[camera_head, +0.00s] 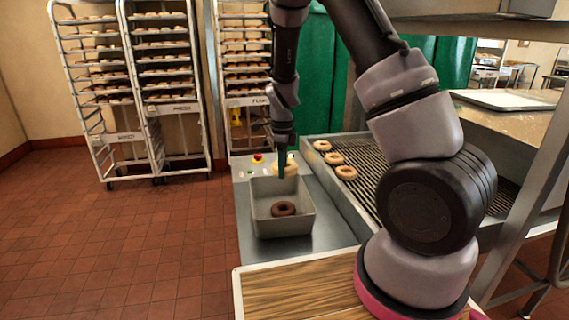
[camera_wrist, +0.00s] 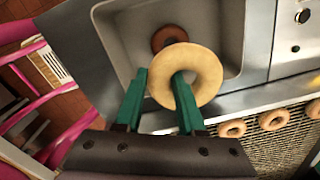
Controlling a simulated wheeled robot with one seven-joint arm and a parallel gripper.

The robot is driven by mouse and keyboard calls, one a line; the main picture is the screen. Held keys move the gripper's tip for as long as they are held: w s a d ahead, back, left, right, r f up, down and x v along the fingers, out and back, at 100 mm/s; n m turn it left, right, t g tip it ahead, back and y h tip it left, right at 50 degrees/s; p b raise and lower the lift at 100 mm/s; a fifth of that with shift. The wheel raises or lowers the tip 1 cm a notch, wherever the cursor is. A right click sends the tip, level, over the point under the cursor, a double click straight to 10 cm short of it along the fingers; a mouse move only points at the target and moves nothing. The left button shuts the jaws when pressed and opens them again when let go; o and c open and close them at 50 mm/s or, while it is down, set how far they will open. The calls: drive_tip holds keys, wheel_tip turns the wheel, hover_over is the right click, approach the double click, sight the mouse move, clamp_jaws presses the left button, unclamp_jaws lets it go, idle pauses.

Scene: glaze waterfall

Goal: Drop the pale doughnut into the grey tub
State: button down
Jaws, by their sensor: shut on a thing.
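The pale doughnut (camera_head: 289,169) is held by my gripper (camera_head: 282,160) at the far edge of the grey tub (camera_head: 258,222). In the wrist view one green finger passes through the hole of the pale doughnut (camera_wrist: 205,75), and the other finger is outside its ring. My gripper (camera_wrist: 160,88) is shut on that side of the ring. In the wrist view the doughnut overlaps the rim and inside of the grey tub (camera_wrist: 118,62); its exact height above the tub is hard to tell. A dark brown doughnut (camera_head: 283,209) lies on the tub floor.
Several tan doughnuts (camera_head: 333,158) lie on the wire grate (camera_head: 372,165) right of the tub. A red button (camera_head: 258,157) is on the panel behind the tub. Tray racks (camera_head: 165,95) stand at the back left. A wooden top (camera_head: 300,288) is in front.

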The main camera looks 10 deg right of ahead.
drive_tip(key=shift+f, duration=1.95)
drive_tip(key=shift+c, duration=2.1)
unclamp_jaws()
